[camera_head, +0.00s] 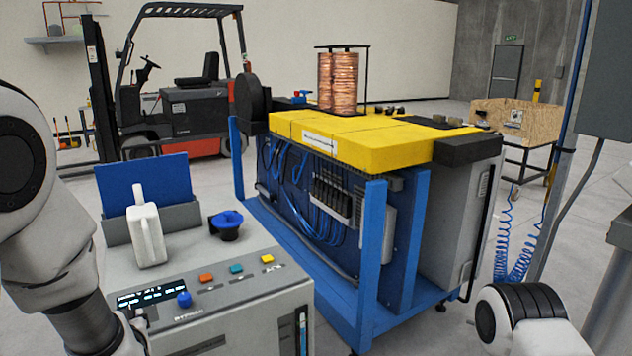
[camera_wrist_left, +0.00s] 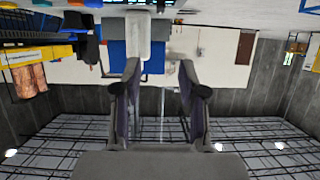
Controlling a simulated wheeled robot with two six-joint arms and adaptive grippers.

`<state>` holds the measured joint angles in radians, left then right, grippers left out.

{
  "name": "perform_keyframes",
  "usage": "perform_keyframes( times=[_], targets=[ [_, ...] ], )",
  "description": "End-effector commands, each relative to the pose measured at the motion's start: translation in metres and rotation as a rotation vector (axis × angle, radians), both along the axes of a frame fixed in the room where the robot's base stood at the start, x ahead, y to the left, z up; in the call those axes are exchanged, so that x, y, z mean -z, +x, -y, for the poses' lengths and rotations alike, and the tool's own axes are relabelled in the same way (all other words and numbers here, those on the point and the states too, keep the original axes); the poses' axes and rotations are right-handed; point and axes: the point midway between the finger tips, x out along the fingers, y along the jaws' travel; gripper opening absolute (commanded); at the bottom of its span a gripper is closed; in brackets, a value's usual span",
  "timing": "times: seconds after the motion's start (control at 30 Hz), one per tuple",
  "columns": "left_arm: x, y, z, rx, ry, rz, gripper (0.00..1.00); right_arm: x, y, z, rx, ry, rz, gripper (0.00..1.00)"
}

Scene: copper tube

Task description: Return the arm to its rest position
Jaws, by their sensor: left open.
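My left arm comes in at the left edge of the head view and bends down past the front left of the grey machine (camera_head: 225,315). Its gripper does not show clearly there. In the left wrist view, which is upside down, my left gripper (camera_wrist_left: 161,85) has its two fingers spread apart with nothing between them. A white upright fixture (camera_head: 147,234) stands on the machine; it also shows in the wrist view (camera_wrist_left: 138,28), beyond the fingers. My right arm shows at the lower right of the head view; its gripper is out of view. No separate copper tube is clearly visible.
A blue panel (camera_head: 145,183) and a blue-topped black knob (camera_head: 228,223) are on the machine, with colored buttons (camera_head: 236,268) in front. A blue-framed bench with a yellow top (camera_head: 370,145) carries copper coils (camera_head: 338,82). A forklift (camera_head: 185,115) and wooden crate (camera_head: 515,118) stand farther back.

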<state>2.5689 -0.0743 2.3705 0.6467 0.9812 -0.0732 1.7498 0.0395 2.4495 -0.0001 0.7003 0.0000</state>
Motion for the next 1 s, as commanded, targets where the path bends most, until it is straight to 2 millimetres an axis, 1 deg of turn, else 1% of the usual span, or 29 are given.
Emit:
perform_keyframes(
  times=[0.03,0.27,0.37,0.47,0.57,0.67,0.77,0.83,0.87,0.9,0.97,1.0],
  targets=[
    [0.007,-0.001,0.0,0.0,0.0,-0.014,0.42,0.0,0.0,0.0,0.0,0.0,-0.001,0.4],
    [0.034,-0.007,-0.001,-0.002,-0.003,-0.071,0.42,0.0,0.0,0.0,0.0,0.0,0.0,0.4],
    [0.049,-0.011,-0.001,-0.004,-0.006,-0.103,0.42,0.0,0.0,0.0,0.0,0.0,0.0,0.4],
    [0.068,-0.018,-0.002,-0.007,-0.009,-0.142,0.42,0.0,0.0,0.0,0.0,0.0,0.0,0.4],
    [0.092,-0.027,-0.003,-0.007,-0.013,-0.196,0.42,0.0,0.0,0.0,0.001,0.0,-0.001,0.4],
    [0.123,-0.04,-0.002,0.003,-0.019,-0.266,0.42,0.0,0.0,0.0,0.001,0.0,-0.001,0.4],
    [0.159,-0.058,0.001,0.023,-0.029,-0.354,0.42,0.0,0.0,0.0,0.001,0.0,-0.001,0.4],
    [0.19,-0.076,0.004,0.047,-0.043,-0.434,0.42,0.0,0.0,0.0,0.001,0.0,0.0,0.4],
    [0.204,-0.086,0.006,0.059,-0.051,-0.473,0.42,0.0,0.0,0.0,0.001,0.0,0.0,0.4],
    [0.225,-0.101,0.01,0.081,-0.065,-0.533,0.42,0.0,0.0,0.0,0.001,0.0,0.0,0.4],
    [0.256,-0.129,0.016,0.118,-0.093,-0.63,0.42,0.0,0.0,0.0,0.0,0.0,-0.001,0.4],
    [0.276,-0.149,0.021,0.147,-0.115,-0.696,0.42,0.0,0.0,0.0,0.0,0.0,-0.001,0.4]
  ],
)
